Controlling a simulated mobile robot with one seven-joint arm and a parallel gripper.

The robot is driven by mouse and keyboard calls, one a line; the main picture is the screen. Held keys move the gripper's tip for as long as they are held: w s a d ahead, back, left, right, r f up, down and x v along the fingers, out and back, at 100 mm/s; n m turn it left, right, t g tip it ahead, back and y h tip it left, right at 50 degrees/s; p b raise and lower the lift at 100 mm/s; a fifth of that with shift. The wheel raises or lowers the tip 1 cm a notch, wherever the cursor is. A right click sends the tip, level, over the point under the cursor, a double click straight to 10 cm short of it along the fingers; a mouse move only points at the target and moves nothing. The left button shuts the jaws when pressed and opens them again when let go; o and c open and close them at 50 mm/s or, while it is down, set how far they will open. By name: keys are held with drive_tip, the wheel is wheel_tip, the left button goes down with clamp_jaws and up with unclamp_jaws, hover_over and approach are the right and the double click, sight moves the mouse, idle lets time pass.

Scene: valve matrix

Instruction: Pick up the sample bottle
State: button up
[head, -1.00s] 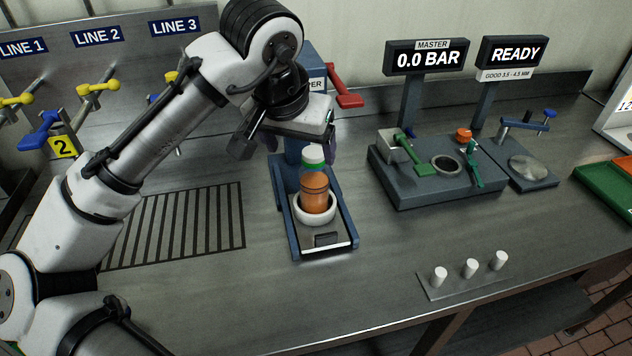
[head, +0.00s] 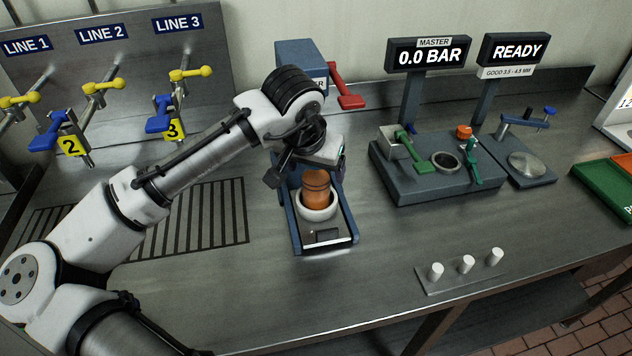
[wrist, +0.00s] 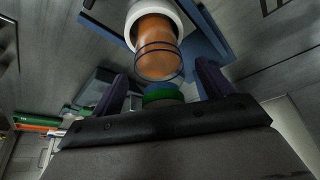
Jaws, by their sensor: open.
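The sample bottle (head: 316,190) is orange and stands upright in a white ring (head: 319,212) on the blue capper stand (head: 350,225). My gripper (head: 308,172) is open and lies over the top of the bottle, hiding its cap in the head view. In the wrist view the bottle (wrist: 158,50) points toward my gripper (wrist: 163,80), and its green cap (wrist: 163,95) is between the two dark fingers. Contact between fingers and bottle cannot be told.
The capper's column (head: 303,60) with a red lever (head: 346,92) rises just behind my gripper. A grey fixture (head: 410,185) stands to the right, and several valves (head: 165,110) are at the back left. A plate with white pegs (head: 466,268) lies front right; the front bench is mostly clear.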

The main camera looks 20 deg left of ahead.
drive_tip(key=c, duration=1.5)
drive_tip(key=shift+r, duration=0.1)
drive_tip(key=shift+c, duration=0.2)
